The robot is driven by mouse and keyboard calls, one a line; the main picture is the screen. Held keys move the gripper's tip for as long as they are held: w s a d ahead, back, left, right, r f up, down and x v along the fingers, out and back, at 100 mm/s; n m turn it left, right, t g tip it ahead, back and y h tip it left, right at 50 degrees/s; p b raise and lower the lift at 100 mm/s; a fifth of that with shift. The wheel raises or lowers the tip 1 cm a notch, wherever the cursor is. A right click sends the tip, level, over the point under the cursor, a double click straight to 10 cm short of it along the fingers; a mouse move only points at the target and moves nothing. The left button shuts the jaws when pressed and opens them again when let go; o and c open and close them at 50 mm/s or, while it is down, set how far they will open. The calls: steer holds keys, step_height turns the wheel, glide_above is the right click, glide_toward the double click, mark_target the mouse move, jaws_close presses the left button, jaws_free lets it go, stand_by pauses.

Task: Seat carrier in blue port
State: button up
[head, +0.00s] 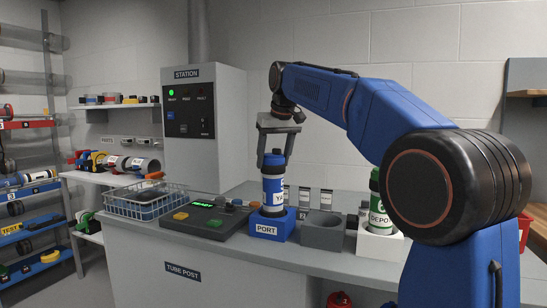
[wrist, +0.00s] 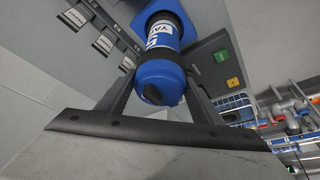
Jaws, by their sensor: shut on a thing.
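A blue carrier (head: 273,188) with a white band and partly visible dark lettering stands upright at the blue port (head: 268,228) labelled PORT. Its lower end meets the top of the port; I cannot tell how deep it sits. My gripper (head: 274,156) is above, pointing down, shut on the carrier's upper end. In the wrist view the carrier (wrist: 162,72) lies between the two fingers, with the blue port (wrist: 158,14) at its far end. The port's opening is hidden by the carrier.
Further right, a green carrier (head: 379,205) stands in a white holder (head: 379,244). A control panel (head: 207,221) with lit buttons and a wire basket (head: 146,203) are to the left.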

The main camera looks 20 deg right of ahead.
steer(key=o, duration=1.6)
steer(key=shift+r, duration=0.35)
steer(key=v, duration=1.2)
steer(key=shift+d+r, duration=0.1)
steer(key=shift+r, duration=0.1)
steer(key=shift+s, duration=0.1)
steer(key=shift+m+h, duration=0.3)
steer(key=shift+m, duration=0.6)
steer(key=s+d+f, duration=0.2)
steer(key=s+f, duration=1.1)
steer(key=f, duration=0.2)
steer(key=s+d+f, duration=0.2)
steer(key=s+f, duration=1)
steer(key=f, duration=0.3)
steer(key=s+d+f, duration=0.2)
steer(key=s+f, duration=1.1)
steer(key=f, duration=0.3)
steer(key=shift+s+d, duration=0.1)
steer(key=shift+s, duration=0.2)
